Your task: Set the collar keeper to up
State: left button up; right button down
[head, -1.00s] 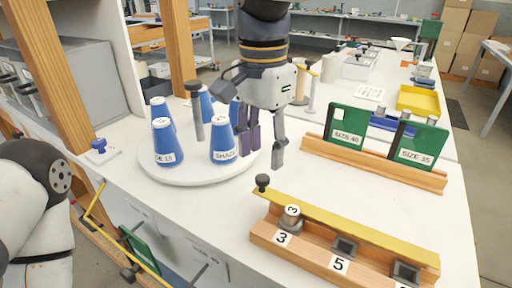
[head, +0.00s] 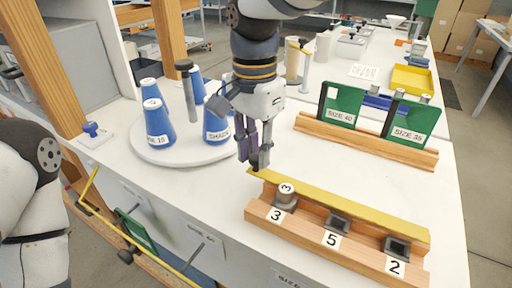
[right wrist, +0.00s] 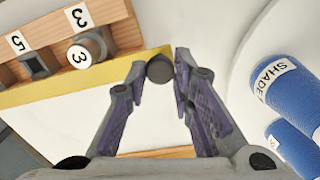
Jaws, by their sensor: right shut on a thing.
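The collar keeper appears to be the yellow bar (head: 345,208) along the back top edge of a wooden collar rack (head: 300,232). It also shows in the right wrist view (right wrist: 70,88). A dark round knob (right wrist: 160,68) stands at its left end. My right gripper (head: 256,163) is shut on this knob, with a finger on each side of it in the right wrist view. In the head view the fingers mostly hide the knob. A grey collar marked 3 (head: 286,195) sits at the rack's left position. My left gripper is out of view.
A white turntable (head: 170,156) with blue thread cones (head: 157,125) and a grey post stands left of my right gripper. A wooden rack (head: 365,142) with green size plates (head: 409,122) stands behind. White tabletop lies clear between the two racks.

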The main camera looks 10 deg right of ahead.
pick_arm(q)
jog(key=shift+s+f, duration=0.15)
pick_arm(e)
jog(key=shift+w+d, duration=0.1)
jog(key=shift+w+d+f+g+y+b, duration=0.2)
jog(key=shift+w+g+y+b, duration=0.25)
jog(key=shift+g+y+b, duration=0.35)
jog(key=shift+w+d+g+y+b, duration=0.4)
jog(key=shift+g+y+b, duration=0.2)
jog(key=shift+g, duration=0.4)
jog(key=shift+w+d+g+y+b, duration=0.25)
jog(key=shift+g+y+b, duration=0.25)
jog(key=shift+g+b, duration=0.3)
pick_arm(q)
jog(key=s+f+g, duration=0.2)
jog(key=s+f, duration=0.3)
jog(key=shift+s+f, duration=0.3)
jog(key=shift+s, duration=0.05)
pick_arm(e)
jog(key=shift+w+r, duration=0.1)
jog(key=shift+y, duration=0.3)
jog(key=shift+g, duration=0.3)
jog(key=c, duration=1.4)
grip_release()
jog(key=shift+o, duration=0.2)
